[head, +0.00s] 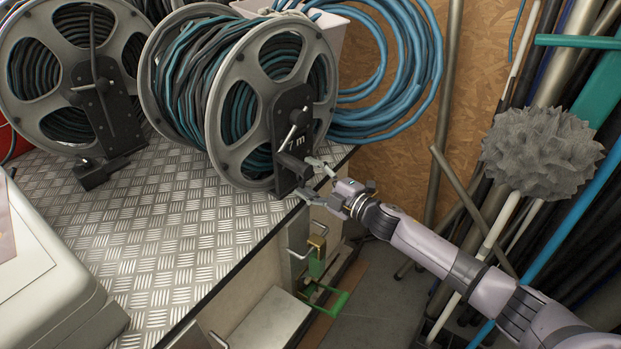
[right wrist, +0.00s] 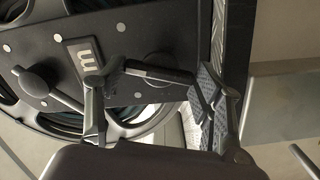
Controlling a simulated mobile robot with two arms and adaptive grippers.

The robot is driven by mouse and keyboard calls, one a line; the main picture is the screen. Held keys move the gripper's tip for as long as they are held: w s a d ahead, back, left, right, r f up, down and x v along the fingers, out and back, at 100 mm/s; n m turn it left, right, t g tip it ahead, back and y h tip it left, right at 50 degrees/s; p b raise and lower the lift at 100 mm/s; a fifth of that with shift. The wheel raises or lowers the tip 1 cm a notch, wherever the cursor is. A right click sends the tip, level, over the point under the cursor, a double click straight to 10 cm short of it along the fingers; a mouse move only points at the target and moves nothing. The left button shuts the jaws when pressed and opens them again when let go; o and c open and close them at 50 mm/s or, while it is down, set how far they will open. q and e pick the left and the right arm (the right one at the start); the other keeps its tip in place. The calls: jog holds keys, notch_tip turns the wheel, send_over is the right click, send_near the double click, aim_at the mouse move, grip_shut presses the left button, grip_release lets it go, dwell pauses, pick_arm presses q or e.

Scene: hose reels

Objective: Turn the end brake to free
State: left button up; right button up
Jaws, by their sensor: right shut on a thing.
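The end hose reel (head: 262,100) stands at the right end of the metal bench, with a black side plate (head: 290,125) marked "7 m". A black brake handle (head: 294,163) sticks out low on this plate. My right gripper (head: 313,178) reaches it from the lower right, its fingers on either side of the handle. In the right wrist view the black handle (right wrist: 158,72) lies between my right gripper's fingers (right wrist: 152,100), beside the "m" label. Exactly where the pads touch is hard to see. My left gripper is out of view.
A second reel (head: 65,70) stands at the left on the checker-plate bench (head: 180,220). Blue hose coils (head: 400,80) hang behind. Pipes and a spiky grey ball (head: 540,150) stand at the right near my arm. A green-handled metal part (head: 325,290) sits below the bench edge.

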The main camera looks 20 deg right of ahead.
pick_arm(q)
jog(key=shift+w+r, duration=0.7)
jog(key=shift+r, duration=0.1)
pick_arm(e)
jog(key=shift+n, duration=2)
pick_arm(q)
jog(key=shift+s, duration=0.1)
pick_arm(e)
jog(key=o, duration=1.1)
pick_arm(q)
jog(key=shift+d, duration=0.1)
pick_arm(e)
jog(key=shift+o, duration=0.2)
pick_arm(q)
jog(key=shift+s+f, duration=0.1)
pick_arm(e)
jog(key=v, duration=0.8)
